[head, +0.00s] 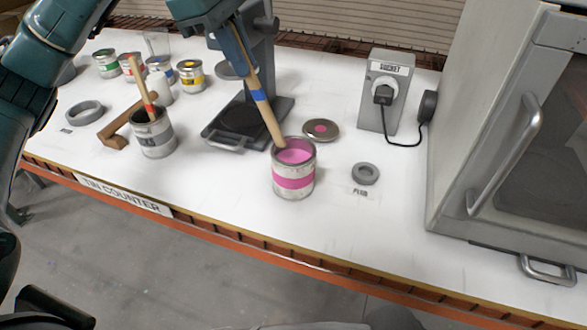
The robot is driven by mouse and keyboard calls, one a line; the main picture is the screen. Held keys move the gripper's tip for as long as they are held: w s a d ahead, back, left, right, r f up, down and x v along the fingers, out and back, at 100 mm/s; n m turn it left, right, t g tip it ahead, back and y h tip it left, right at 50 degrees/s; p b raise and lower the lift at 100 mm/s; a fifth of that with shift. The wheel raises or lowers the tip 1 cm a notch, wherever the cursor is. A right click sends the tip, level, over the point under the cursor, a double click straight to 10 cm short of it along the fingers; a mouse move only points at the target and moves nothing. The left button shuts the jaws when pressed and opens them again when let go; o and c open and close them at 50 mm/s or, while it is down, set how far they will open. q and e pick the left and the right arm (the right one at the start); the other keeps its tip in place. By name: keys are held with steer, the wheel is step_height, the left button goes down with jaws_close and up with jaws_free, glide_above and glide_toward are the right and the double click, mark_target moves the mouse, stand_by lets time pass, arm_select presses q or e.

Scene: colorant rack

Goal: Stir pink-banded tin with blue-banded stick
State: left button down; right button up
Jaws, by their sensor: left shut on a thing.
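The pink-banded tin (293,182) stands open on the white counter, with pink paint (295,156) inside. My left gripper (242,62) is above and to the left of it, shut on the blue-banded stick (267,117). The wooden stick slants down to the right, its blue band a little below the gripper. Its lower end is at the left back part of the tin's mouth; how deep it reaches is hard to tell. My arm hides the stick's top. My right gripper is not in view.
A grey tin (153,139) holding a red-banded stick (146,97) stands left, beside a wooden bracket (115,130). A machine with a dark plate (242,121) is behind the pink-banded tin.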

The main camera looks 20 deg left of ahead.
arm_select(q)
step_height(320, 180, up, 5)
steer(key=p, duration=0.4)
stand_by(0.6)
